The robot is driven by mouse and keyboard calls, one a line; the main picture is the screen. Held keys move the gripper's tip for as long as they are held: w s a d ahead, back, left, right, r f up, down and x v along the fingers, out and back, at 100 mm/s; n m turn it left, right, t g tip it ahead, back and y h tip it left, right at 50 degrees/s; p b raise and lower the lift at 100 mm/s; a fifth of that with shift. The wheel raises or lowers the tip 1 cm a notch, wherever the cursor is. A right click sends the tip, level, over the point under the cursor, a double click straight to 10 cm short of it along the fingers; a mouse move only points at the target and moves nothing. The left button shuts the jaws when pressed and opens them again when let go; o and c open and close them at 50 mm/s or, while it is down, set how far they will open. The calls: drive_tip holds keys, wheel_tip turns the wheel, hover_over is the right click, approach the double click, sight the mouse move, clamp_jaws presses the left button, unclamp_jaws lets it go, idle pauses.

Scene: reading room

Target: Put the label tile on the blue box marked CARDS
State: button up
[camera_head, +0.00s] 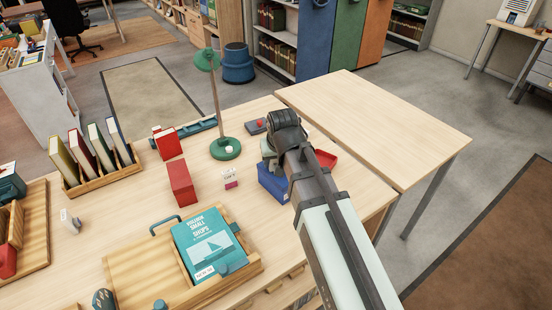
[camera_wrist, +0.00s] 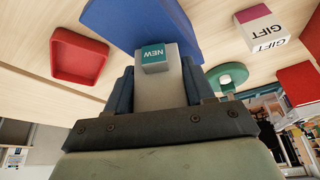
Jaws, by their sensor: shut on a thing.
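My gripper (camera_wrist: 158,75) is shut on a small pale block with a teal face reading NEW (camera_wrist: 155,57), which I take for the label tile. The lettering is upside down in the wrist view. The blue box (camera_head: 272,184) stands on the table at the right, partly hidden by my arm. It also shows in the wrist view (camera_wrist: 125,22), just beyond the tile; whether they touch I cannot tell. No CARDS marking is readable. In the head view my gripper (camera_head: 268,152) is mostly hidden behind my wrist, near the blue box.
A red tray (camera_wrist: 80,62) lies beside the blue box. A white-and-pink GIFT box (camera_head: 230,180), a red box (camera_head: 181,184) and a green lamp (camera_head: 226,149) stand left of it. A wooden tray (camera_head: 135,272) with a teal book is in front. The right table (camera_head: 385,125) is bare.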

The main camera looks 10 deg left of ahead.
drive_tip(key=o, duration=1)
drive_tip(key=shift+o, duration=0.2)
drive_tip(key=v, duration=1.2)
drive_tip(key=shift+r, duration=0.15)
